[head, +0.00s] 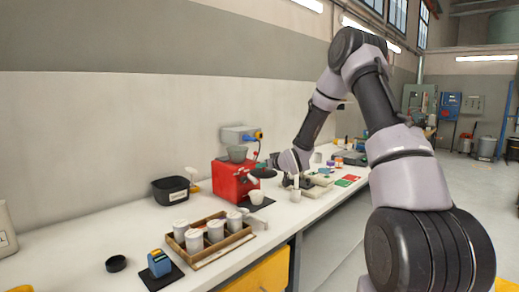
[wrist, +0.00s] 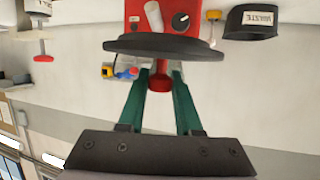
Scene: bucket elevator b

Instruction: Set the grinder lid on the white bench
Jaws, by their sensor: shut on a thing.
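My gripper (wrist: 162,84) is shut on the red knob (wrist: 160,82) of the grinder lid (wrist: 165,46), a dark round disc. In the wrist view the picture is upside down, with the green fingers on either side of the knob. In the head view the lid (head: 263,172) shows as a small dark disc beside the red grinder (head: 228,184), above the white bench (head: 75,243). It looks held clear of the bench. My arm hides part of the bench behind it.
A white cup (head: 256,195) stands in front of the grinder. A wooden rack (head: 208,254) with several white canisters, a blue box (head: 160,263) and a black bin (head: 171,189) are to the left. Bare bench lies at the front left; small items crowd the right.

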